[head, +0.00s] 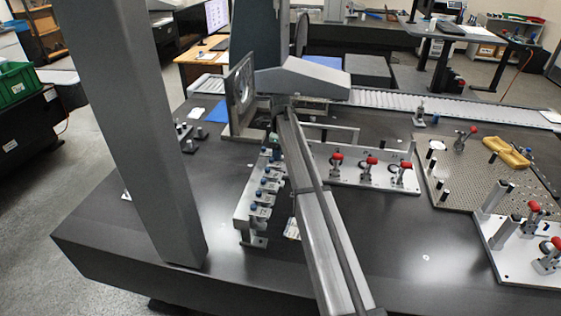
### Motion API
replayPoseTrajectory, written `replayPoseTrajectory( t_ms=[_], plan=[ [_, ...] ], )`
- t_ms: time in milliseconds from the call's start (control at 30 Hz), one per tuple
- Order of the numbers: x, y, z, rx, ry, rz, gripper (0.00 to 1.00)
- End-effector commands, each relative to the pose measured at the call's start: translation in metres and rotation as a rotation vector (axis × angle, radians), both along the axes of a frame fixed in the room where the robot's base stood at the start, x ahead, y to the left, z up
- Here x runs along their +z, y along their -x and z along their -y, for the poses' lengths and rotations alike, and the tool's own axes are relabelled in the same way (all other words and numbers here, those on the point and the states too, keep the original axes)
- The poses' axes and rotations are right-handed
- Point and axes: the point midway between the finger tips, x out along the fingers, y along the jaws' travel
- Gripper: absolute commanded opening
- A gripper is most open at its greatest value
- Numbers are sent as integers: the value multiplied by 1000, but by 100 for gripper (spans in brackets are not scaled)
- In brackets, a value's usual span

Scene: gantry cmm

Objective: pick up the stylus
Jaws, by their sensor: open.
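A pale rack (246,205) on the dark table holds several small upright pieces with blue tops. The stylus is likely among them, such as this blue-topped piece (261,194), but I cannot tell which one is meant.
A thick grey column (150,140) stands at the left. An upright plate with a round opening (241,92) stands behind the rack. A fixture plate with red-tipped clamps (368,177) is to the right. A perforated plate (470,190) lies farther right.

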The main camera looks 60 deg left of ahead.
Motion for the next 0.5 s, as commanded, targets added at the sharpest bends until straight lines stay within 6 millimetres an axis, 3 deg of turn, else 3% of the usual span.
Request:
replayPoseTrajectory(
  t_ms=[267,500],
  plan=[
    [-7,0,0,0,0,0,61],
    [-7,0,0,0,-1,1,39]
  ],
)
